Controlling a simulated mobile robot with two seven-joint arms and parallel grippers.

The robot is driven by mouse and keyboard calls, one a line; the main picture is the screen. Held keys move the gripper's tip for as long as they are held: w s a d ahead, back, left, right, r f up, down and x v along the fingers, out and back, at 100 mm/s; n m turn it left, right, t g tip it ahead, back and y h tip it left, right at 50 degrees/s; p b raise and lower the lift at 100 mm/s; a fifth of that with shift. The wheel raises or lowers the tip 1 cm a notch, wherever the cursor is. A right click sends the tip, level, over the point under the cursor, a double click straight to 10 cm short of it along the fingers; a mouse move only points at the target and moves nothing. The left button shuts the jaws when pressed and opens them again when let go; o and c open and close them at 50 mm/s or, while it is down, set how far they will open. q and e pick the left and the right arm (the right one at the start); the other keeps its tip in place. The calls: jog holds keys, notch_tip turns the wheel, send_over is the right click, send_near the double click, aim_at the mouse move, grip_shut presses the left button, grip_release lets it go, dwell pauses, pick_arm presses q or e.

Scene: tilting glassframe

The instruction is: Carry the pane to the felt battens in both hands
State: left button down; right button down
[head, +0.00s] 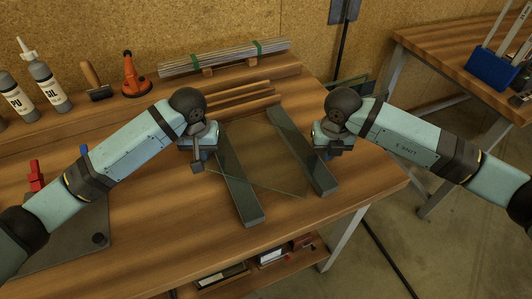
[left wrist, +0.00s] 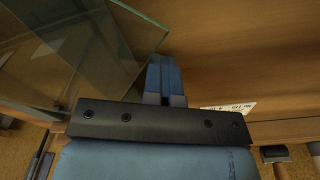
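The clear glass pane (head: 263,160) shows faintly between my grippers in the head view, over the two dark felt battens, left (head: 240,190) and right (head: 303,150). I cannot tell whether it touches them.
Several strips lie bundled (head: 225,58) at the back of the bench (head: 140,210), near an orange tool (head: 134,78) and bottles (head: 45,82). A grey plate (head: 75,240) lies front left. Wooden strips (head: 238,94) lie behind the battens. A second bench (head: 440,60) stands right.

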pick_arm(q)
jog(key=c, duration=1.4)
grip_release()
jog(key=shift+a, duration=0.65)
pick_arm(e)
jog(key=shift+d, duration=0.7)
jog(key=c, duration=1.8)
grip_release()
jog(key=o, duration=0.4)
pick_arm(q)
jog(key=shift+a, duration=0.1)
jog(key=shift+r, duration=0.15)
pick_arm(e)
jog(key=shift+d, duration=0.1)
pick_arm(q)
notch_tip(320, 180, up, 12)
jog(key=shift+s, duration=0.45)
pick_arm(e)
notch_tip(320, 180, up, 12)
jog(key=shift+s, duration=0.4)
